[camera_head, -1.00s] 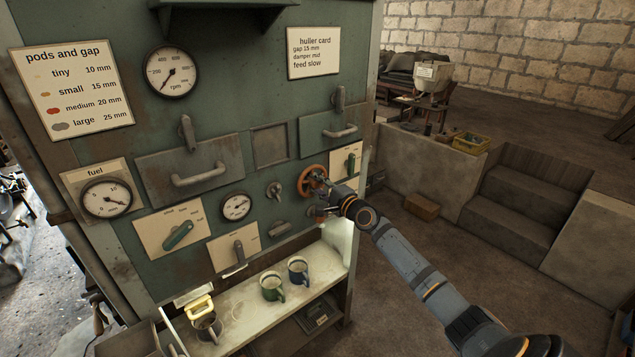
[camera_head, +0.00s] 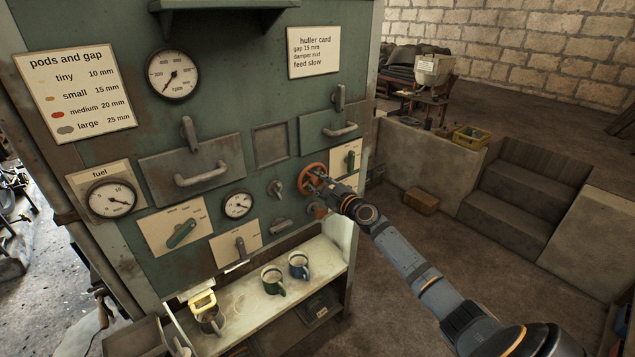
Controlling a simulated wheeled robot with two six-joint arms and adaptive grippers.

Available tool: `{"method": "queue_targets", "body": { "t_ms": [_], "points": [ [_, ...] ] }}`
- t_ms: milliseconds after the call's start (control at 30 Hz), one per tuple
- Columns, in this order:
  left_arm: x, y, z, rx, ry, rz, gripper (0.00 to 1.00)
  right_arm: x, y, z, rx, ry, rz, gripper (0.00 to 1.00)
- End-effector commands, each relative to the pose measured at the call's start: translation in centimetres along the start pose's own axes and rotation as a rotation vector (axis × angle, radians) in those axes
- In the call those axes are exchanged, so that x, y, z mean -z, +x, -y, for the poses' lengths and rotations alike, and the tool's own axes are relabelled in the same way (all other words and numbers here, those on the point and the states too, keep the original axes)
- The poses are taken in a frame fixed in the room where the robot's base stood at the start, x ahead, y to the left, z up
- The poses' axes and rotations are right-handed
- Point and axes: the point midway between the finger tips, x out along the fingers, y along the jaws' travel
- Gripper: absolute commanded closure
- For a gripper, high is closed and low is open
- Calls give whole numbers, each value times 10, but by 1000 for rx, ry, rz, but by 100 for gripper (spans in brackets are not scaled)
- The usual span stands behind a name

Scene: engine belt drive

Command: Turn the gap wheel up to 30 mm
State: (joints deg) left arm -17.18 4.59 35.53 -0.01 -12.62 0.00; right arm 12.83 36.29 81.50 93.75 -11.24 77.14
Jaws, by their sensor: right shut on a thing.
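The gap wheel appears to be the orange-brown handwheel (camera_head: 305,172) on the right part of the green machine panel. No scale or pointer for it can be read from here. My right gripper (camera_head: 317,183) is at the lower right part of the wheel, shut on its rim as far as I can see. The gripper and wrist hide part of the wheel. A huller card (camera_head: 314,52) above reads gap 15 mm, and a pods and gap card (camera_head: 78,93) lists 10 to 25 mm. My left gripper is not in view.
A small lever plate (camera_head: 346,158) is close right of the wheel, and a brown knob (camera_head: 318,211) is just below it. A grey key-like knob (camera_head: 276,188) is to its left. Mugs (camera_head: 273,281) stand on the shelf below. The floor to the right is open.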

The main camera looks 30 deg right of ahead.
Motion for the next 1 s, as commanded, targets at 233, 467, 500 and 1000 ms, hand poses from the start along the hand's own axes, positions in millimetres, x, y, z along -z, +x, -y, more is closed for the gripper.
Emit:
{"method": "queue_targets", "body": {
  "t_ms": [233,467,500,1000],
  "points": [
    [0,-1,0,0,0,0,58,0,0,0,1,20,0,100],
    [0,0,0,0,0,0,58,0,0,0,1,19,0,100],
    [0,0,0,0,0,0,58,0,0,0,1,19,0,100],
    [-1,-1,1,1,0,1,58,-6,0,5,0,15,3,61]
  ]
}}
